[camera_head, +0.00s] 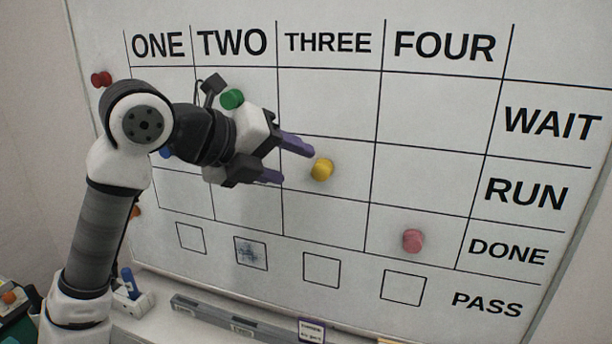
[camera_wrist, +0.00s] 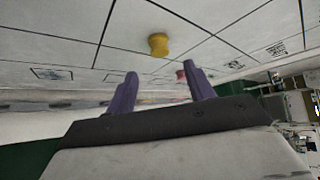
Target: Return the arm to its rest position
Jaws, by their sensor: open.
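My gripper (camera_head: 284,160) is open and empty, with its two purple fingers apart in front of the whiteboard, over the column TWO and THREE border. It also shows in the wrist view (camera_wrist: 160,90). My arm reaches up from the lower left and bends toward the board. A yellow magnet (camera_head: 322,170) sits on the board in column THREE, just right of the fingertips and apart from them. The yellow magnet also shows in the wrist view (camera_wrist: 158,45), beyond the fingers.
The whiteboard (camera_head: 430,120) carries a green magnet (camera_head: 232,99), a pink magnet (camera_head: 413,240) and a red magnet (camera_head: 101,79). A blue magnet is partly hidden behind my arm. A grey tray strip (camera_head: 240,325) runs below. A small white holder (camera_head: 130,305) stands beside my arm.

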